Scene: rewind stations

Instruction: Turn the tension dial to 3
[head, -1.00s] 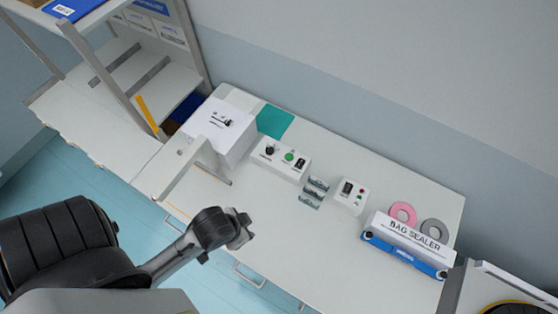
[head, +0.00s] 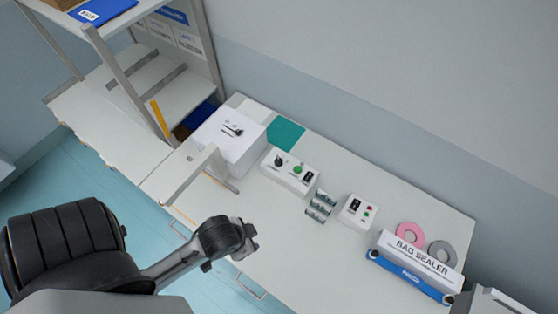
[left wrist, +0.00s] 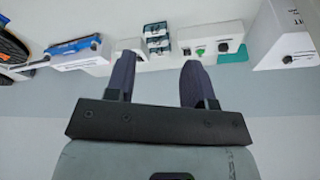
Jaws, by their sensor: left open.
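A white control box (head: 291,173) on the table carries a black dial (head: 279,161), a green button (head: 297,169) and a black switch. The dial's markings are too small to read. In the left wrist view the control box (left wrist: 210,32) appears beyond the fingers, at the upper right. A larger white box (head: 228,140) to its left has a black pointer-like part on top; I cannot tell which one is the tension dial. My left gripper (head: 251,238) is open and empty near the table's front edge, apart from both boxes; its spread fingers show in the left wrist view (left wrist: 158,80).
A metal bracket (head: 192,174) stands near the large box. Right of the control box are a small grey rack (head: 320,206), a second button box (head: 357,212), pink and grey rolls and a bag sealer (head: 412,256). The table's front middle is clear.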

